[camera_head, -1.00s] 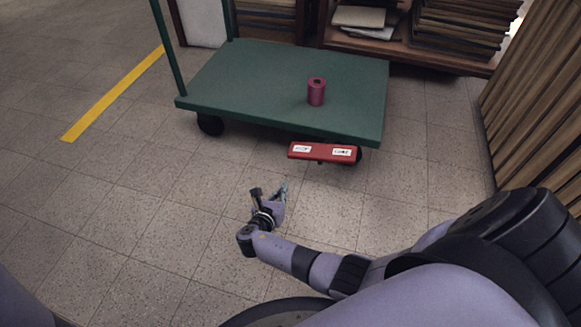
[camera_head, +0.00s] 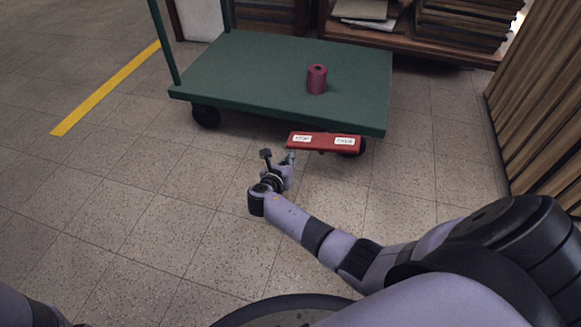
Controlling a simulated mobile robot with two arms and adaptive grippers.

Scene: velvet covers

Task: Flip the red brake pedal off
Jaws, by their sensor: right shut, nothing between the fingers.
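The red brake pedal (camera_head: 323,142) is a flat bar with two white labels, low at the near right edge of a green platform cart (camera_head: 250,75). My right gripper (camera_head: 278,159) is shut and empty. It is low over the floor, just below and left of the pedal's left end in the picture. Whether it touches the pedal I cannot tell. The label print is too small to read. My left gripper is not in view.
A dark red roll (camera_head: 317,79) stands on the cart's deck. A shelf with stacked boards (camera_head: 460,30) is behind the cart, and tall upright boards (camera_head: 540,110) line the right side. The tiled floor left of the cart is clear, with a yellow stripe (camera_head: 105,88).

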